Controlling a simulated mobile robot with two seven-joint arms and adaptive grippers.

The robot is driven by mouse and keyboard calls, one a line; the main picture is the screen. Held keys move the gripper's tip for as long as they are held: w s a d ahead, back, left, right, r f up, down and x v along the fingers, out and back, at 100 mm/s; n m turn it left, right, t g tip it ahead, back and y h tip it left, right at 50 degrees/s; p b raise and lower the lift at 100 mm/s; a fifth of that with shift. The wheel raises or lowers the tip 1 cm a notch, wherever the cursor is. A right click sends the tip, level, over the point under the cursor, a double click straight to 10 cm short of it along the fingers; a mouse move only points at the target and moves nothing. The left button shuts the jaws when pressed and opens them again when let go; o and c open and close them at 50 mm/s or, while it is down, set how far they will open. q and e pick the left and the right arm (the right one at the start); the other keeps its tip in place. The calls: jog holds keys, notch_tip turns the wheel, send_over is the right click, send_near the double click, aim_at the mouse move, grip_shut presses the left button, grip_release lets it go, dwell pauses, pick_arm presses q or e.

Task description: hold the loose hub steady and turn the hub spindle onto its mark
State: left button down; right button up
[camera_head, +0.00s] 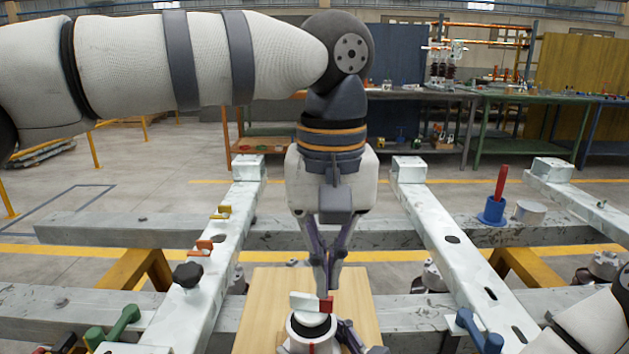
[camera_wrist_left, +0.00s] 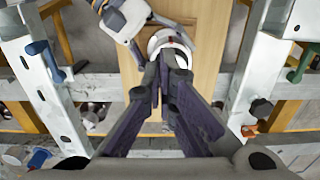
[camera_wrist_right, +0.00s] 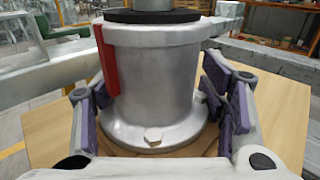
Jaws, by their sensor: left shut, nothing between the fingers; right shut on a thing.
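The hub (camera_head: 303,336) is a silver flanged cylinder with a dark ring on top, standing on a wooden board. It fills the middle of the right wrist view (camera_wrist_right: 155,80), where a red stripe (camera_wrist_right: 106,60) runs down its side. The spindle top (camera_head: 304,301) carries a pale bar with a red end. My right gripper (camera_wrist_right: 158,100) is shut around the hub body, one finger on each side. My left gripper (camera_head: 327,292) points down, shut and empty, its tips at the spindle's top. The left wrist view shows its tips (camera_wrist_left: 167,58) beside the white hub top; contact is unclear.
The wooden board (camera_head: 262,300) lies between pale metal beams (camera_head: 440,230). A blue clamp handle (camera_head: 478,330), a green handle (camera_head: 112,328), a black knob (camera_head: 187,275) and a blue cup with a red handle (camera_head: 492,210) stand around it. Workbenches are behind.

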aim_at(326, 309)
pick_arm(q)
notch_tip(326, 309, down, 6)
jog(key=shift+f, duration=0.15)
jog(key=shift+w+a, duration=0.35)
jog(key=shift+w, duration=0.2)
dwell(1.0)
jog(key=shift+s+a, duration=0.15)
jog(key=shift+a, duration=0.25)
jog(key=shift+a, duration=0.75)
jog(key=shift+a, duration=0.15)
dwell(0.4)
